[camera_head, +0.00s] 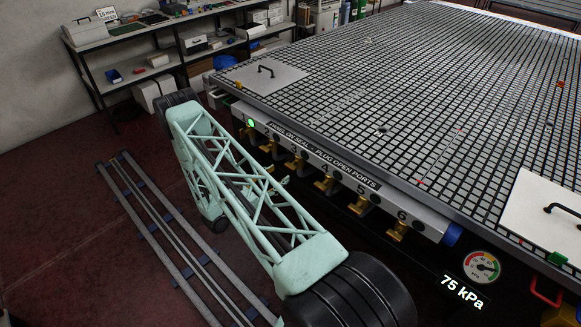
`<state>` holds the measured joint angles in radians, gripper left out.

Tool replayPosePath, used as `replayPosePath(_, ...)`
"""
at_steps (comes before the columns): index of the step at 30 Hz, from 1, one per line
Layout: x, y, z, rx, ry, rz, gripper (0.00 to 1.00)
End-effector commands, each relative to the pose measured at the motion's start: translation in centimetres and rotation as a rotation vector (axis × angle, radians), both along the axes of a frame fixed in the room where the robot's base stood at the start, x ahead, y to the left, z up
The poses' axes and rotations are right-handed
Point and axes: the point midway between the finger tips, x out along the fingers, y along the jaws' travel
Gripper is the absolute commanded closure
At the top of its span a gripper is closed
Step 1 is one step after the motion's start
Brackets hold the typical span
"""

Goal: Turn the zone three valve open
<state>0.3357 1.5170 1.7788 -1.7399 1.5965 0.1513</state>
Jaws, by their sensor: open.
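The zone three valve (297,167) is a brass-coloured handle below the number 3 on the grey manifold bar (425,213) along the table's edge. It hangs in a row with several similar numbered valves, including valve two (270,147) and valve four (326,184). A green light glows near number 1; I see no lit lamp at number 3. My pale green lattice arm link passes just left of the valve row. My gripper cannot be made out; the link may hide it.
The black-gridded vacuum table (400,100) fills the right side, with white plates (265,76) at two corners. A pressure gauge (482,267) stands by a display (464,291) reading 75 kPa. Floor rails (170,235) lie at left, and a loaded shelf (140,75) stands behind.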

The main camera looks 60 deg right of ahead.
Motion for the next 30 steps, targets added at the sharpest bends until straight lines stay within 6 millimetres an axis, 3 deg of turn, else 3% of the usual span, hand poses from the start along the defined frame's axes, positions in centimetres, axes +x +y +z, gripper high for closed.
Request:
replayPosePath(21, -1.3, -7.3, 0.0, 0.000, 0.000, -0.001, 0.51)
replayPosePath(30, -1.5, -8.7, 0.0, 0.000, -0.001, 0.000, 0.51)
